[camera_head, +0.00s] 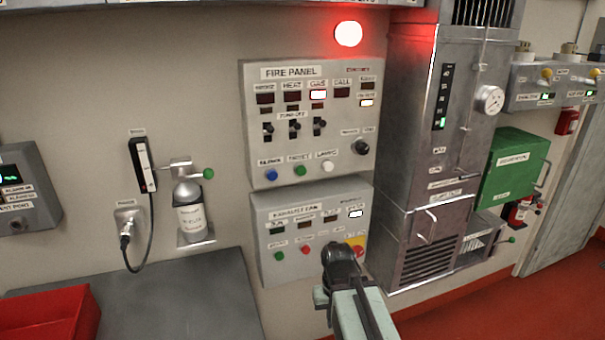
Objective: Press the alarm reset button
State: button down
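The grey fire panel (250,120) hangs on the wall in the middle of the view. Along its lower edge are a blue button (271,174), a green button (300,169) and a white button (328,165). The small labels above them are too blurred to read surely. A red light (348,33) glows above the panel, and the GAS indicator is lit. My gripper (341,250) is dark and seen from behind, in front of the lower right of the exhaust fan panel (262,215). It is below and right of the three buttons. Its fingers are not clear.
The exhaust fan panel has green and red buttons and a red-and-yellow control (357,247) partly behind my gripper. A metal cabinet (405,140) stands to the right. A gas bottle (190,208) is on the left wall. A dark bench (190,300) and red bin (50,310) are lower left.

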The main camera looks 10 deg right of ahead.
aim_at(301, 170)
jog(key=u, duration=0.85)
jog(key=k, duration=1.45)
jog(key=u, duration=0.7)
jog(key=i, duration=1.4)
jog(key=u, duration=0.6)
jog(key=k, duration=0.85)
jog(key=z, duration=0.15)
jog(key=i, duration=0.95)
jog(key=u, duration=0.1)
